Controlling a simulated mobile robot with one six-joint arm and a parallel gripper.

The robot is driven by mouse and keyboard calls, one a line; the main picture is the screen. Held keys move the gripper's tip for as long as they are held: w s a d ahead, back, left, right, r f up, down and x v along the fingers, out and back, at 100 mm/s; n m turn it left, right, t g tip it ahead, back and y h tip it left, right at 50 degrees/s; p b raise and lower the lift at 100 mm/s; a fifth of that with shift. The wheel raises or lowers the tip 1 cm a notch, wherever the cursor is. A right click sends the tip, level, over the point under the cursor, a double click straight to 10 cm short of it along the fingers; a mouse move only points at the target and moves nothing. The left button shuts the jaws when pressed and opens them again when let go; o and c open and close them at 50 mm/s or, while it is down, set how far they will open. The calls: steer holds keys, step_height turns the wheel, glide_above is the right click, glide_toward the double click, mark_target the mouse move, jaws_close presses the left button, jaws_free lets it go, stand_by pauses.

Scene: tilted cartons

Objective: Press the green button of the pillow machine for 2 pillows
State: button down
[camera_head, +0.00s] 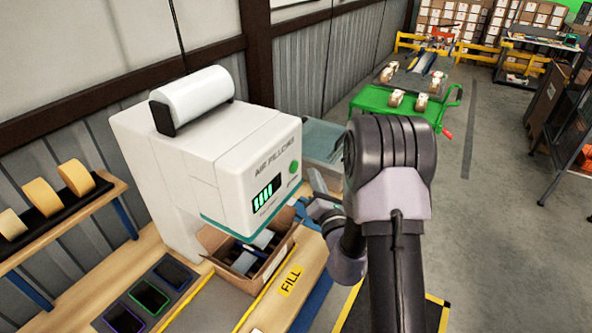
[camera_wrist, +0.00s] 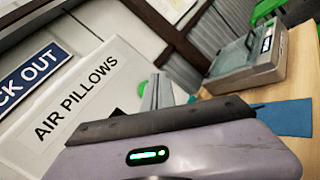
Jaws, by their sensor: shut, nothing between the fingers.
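The white pillow machine (camera_head: 195,150) stands on the bench in the head view, with a white roll on top. Its round green button (camera_head: 293,166) is at the right of its front face, beside a dark display (camera_head: 265,195) with green bars. In the wrist view the machine's face (camera_wrist: 80,98) reads AIR PILLOWS. My gripper (camera_wrist: 158,88) is shut and empty there, its fingertips beside a green round patch (camera_wrist: 143,87), which looks like the button and is partly hidden. I cannot tell whether they touch. In the head view my arm hides most of the gripper.
An open carton (camera_head: 235,266) with dark items inside stands tilted below the machine, beside a yellow FILL label (camera_head: 290,281). Tape rolls (camera_head: 42,196) sit on a rack at left. A green cart (camera_head: 410,103) stands behind.

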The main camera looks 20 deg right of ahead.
steer(key=shift+s+d+b, duration=0.4)
steer(key=shift+s+d, duration=0.45)
steer(key=shift+s, duration=0.3)
